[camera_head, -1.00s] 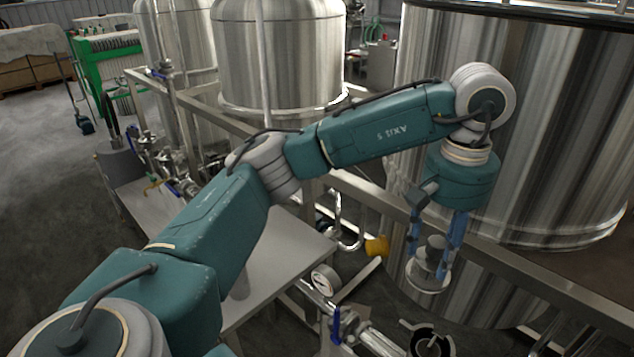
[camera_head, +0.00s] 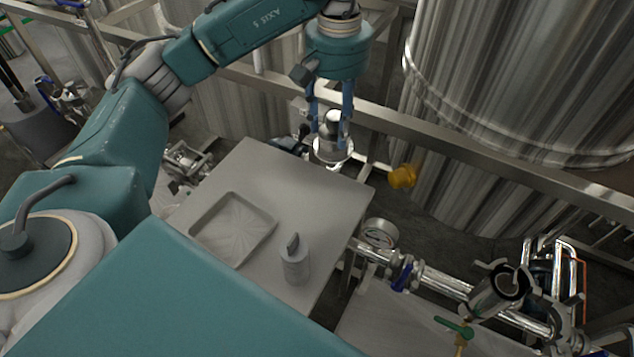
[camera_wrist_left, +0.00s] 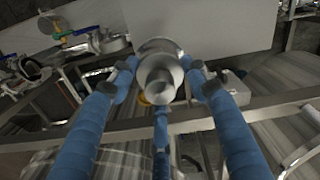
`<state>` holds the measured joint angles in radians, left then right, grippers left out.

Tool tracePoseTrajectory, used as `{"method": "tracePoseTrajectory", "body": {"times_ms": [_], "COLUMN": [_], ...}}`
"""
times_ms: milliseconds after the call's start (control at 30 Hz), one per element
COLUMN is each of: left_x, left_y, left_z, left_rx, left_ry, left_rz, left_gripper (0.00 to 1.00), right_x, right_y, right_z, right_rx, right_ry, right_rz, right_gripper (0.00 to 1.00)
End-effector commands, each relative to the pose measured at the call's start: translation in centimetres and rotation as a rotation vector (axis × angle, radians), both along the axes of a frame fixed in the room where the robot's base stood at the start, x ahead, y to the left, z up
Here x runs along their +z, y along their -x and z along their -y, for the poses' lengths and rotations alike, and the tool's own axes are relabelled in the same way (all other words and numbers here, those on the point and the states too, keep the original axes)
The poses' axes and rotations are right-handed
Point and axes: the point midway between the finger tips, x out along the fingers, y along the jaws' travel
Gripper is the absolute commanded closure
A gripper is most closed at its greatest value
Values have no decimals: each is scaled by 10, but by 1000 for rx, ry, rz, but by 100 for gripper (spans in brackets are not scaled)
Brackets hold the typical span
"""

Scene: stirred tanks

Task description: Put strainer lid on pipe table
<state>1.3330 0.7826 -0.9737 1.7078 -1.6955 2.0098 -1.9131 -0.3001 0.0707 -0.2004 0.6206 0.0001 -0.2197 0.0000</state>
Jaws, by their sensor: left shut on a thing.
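The strainer lid (camera_head: 331,152) is a shiny metal cap with a wide round flange and a narrower knob on top. My left gripper (camera_head: 331,118) points down with its blue fingers shut on the knob. The lid hangs at the far right edge of the grey pipe table (camera_head: 335,205) in the head view; its height above the top is hard to tell. In the left wrist view the lid (camera_wrist_left: 159,72) sits between the blue fingers (camera_wrist_left: 160,85), with the pale table top (camera_wrist_left: 235,25) beyond it. My right gripper is not in view.
The table carries a shallow square tray (camera_head: 203,232) and a grey cylinder (camera_head: 295,262); its far right part is bare. A gauge (camera_head: 380,233) and pipework stand to the right, with an open round housing (camera_head: 508,281). A steel frame rail (camera_head: 450,152) runs behind the lid.

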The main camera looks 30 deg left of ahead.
Motion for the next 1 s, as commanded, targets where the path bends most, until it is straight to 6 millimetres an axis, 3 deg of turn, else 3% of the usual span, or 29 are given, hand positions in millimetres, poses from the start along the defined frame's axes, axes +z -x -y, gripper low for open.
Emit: {"method": "tracePoseTrajectory", "body": {"times_ms": [100, 500, 867, 1000], "left_x": [-27, -124, -159, -180], "left_y": [2, 2, 1, 1], "left_z": [2, 1, 1, 1], "left_rx": [-4, 0, -1, 1], "left_ry": [2, 0, 0, 1], "left_rz": [-9, -6, -3, -6], "left_gripper": [93, 93, 93, 93], "right_x": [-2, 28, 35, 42], "right_y": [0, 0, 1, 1], "right_z": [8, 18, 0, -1], "right_rx": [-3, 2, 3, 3], "right_ry": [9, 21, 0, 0], "right_rz": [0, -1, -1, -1], "right_gripper": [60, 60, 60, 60]}}
